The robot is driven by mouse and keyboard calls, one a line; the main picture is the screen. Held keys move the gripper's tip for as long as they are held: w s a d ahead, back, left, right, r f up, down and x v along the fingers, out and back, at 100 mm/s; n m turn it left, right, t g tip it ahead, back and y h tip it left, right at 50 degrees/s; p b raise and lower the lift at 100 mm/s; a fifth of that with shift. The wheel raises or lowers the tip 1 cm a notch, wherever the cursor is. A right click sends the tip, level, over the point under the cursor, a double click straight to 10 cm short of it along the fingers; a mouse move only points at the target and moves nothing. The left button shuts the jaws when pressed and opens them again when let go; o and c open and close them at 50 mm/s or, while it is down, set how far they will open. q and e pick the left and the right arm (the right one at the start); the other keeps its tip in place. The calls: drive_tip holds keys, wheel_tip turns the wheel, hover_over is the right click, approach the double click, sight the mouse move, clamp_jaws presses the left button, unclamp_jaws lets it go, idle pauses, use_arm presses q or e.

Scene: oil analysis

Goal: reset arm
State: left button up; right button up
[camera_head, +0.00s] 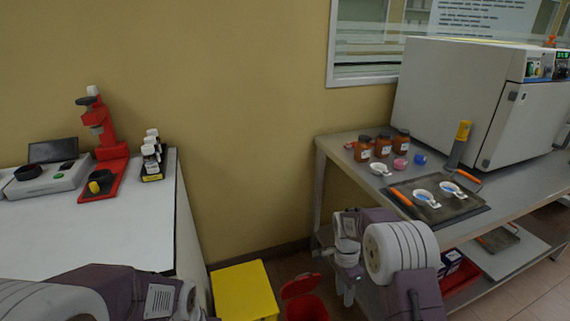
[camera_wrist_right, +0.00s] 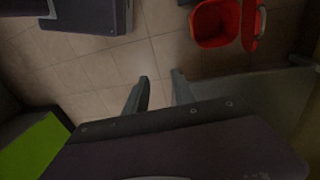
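My right gripper (camera_head: 347,290) hangs down in front of the right metal table, above the floor. The right wrist view shows its two fingers (camera_wrist_right: 158,88) apart with nothing between them, only floor tiles behind. My left arm comes in at the bottom left of the head view, in front of the white table (camera_head: 90,235). Its gripper fingers are out of the picture.
A metal table (camera_head: 480,222) holds a large oven (camera_head: 450,95), brown jars (camera_head: 383,145) and a tray (camera_head: 437,212) with white dishes. A red device (camera_head: 110,150) stands on the white table. Between the tables are a yellow box (camera_head: 245,290) and a red bin (camera_head: 305,305).

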drive_tip(key=s+r+n+t+p, duration=0.1)
drive_tip(key=s+r+p, duration=0.3)
drive_tip(key=r+p, duration=0.65)
drive_tip(key=s+r+n+t+p, duration=0.1)
drive_tip(key=s+r+p, duration=0.4)
drive_tip(key=r, duration=1.1)
drive_tip(key=s+r+n+p, duration=0.4)
drive_tip(key=s+r+p, duration=0.1)
drive_tip(key=p, duration=0.1)
drive_tip(key=s+f+n+y, duration=0.1)
drive_tip(key=s+f+n, duration=0.3)
drive_tip(key=n, duration=0.4)
drive_tip(key=shift+s+d+t+b, duration=0.25)
drive_tip(key=shift+s+t+b, duration=0.05)
drive_tip(key=shift+t+b, duration=0.1)
